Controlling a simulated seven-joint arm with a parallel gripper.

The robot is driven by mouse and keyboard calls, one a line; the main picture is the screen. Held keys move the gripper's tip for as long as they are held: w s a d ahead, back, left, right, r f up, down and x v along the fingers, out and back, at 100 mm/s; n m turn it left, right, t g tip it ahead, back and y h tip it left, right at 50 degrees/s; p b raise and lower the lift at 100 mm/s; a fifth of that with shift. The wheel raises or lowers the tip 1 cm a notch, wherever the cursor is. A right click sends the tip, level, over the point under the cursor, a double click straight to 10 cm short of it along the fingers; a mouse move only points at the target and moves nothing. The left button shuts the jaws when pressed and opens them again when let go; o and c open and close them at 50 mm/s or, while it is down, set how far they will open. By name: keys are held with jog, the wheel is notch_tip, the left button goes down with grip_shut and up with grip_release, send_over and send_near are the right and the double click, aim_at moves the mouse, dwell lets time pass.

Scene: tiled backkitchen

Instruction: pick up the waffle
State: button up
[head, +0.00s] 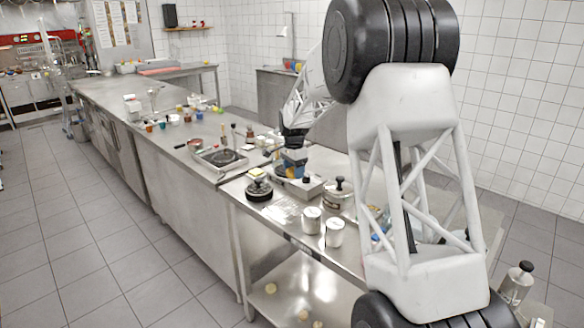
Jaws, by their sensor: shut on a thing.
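My gripper (292,170) is in the middle of the head view, pointing down just above a low steel appliance (309,189) on the near steel counter. I cannot tell whether the held thing still touches the appliance.
A black round-based thing (259,189) stands left of the gripper. Two pale canisters (312,220) and a lidded pot (338,194) stand in front. A steel tray with a dark pan (221,157) lies behind. My arm hides the counter's right part.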

jog(key=shift+s+d, duration=0.15)
jog(key=shift+s, duration=0.75)
jog(key=shift+s+r, duration=0.1)
jog(key=s+a+r, duration=0.1)
jog(key=s+a, duration=0.1)
jog(key=s, duration=0.4)
jog(key=shift+s+a+r, duration=0.15)
jog(key=shift+s+r, duration=0.05)
jog(key=shift+r, duration=0.15)
dwell(0.5)
send_over(288, 208)
jog(key=shift+s+f, duration=0.1)
jog(key=shift+f, duration=3.05)
jog(key=shift+f, duration=0.1)
jog(key=shift+f, duration=1.75)
jog(key=shift+f, duration=0.15)
